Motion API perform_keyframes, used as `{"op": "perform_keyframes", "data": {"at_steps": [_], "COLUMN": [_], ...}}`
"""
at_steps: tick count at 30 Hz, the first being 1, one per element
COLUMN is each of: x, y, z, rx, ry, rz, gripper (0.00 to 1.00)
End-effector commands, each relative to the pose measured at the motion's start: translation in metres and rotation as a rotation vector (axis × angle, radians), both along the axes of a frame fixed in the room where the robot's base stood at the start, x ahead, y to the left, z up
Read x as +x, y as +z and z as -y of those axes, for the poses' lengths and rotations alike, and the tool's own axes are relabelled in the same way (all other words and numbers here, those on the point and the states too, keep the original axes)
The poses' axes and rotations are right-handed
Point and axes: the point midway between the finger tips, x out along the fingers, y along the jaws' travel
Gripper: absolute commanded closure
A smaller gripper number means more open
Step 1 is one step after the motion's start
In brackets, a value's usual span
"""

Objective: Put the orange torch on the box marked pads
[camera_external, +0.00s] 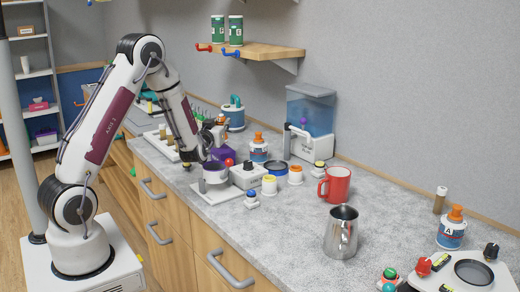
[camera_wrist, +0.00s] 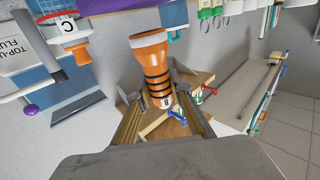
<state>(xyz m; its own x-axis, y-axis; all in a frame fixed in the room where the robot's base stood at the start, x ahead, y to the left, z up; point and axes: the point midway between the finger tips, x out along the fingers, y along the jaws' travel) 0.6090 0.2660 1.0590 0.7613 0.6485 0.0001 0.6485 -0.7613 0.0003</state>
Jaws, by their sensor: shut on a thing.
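The orange torch (camera_wrist: 152,62) has black bands and a wide head. In the wrist view it sits between the fingers of my gripper (camera_wrist: 160,88), which is shut on it, with its head toward the top of the picture. In the external view my gripper (camera_external: 213,131) is above the far-left part of the counter, and the torch is hard to make out there. A purple box (camera_external: 224,153) stands just below my gripper in that view. I cannot read the word pads on any box, so I cannot tell which box bears it.
A wooden shelf (camera_external: 262,50) with two green cans juts from the wall. The counter between mug and right-hand bottle is fairly clear.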

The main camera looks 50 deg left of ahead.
Motion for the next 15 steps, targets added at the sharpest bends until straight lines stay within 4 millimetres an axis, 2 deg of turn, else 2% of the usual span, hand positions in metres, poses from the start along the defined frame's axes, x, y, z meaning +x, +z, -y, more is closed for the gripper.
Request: {"op": "perform_keyframes", "data": {"at_steps": [6,15], "x": [0.0,0.0], "y": [-0.02,-0.023], "z": [0.0,0.0], "rx": [-0.001,0.0], "ry": [0.0,0.0], "rz": [-0.002,0.001], "gripper": [1.0,1.0]}}
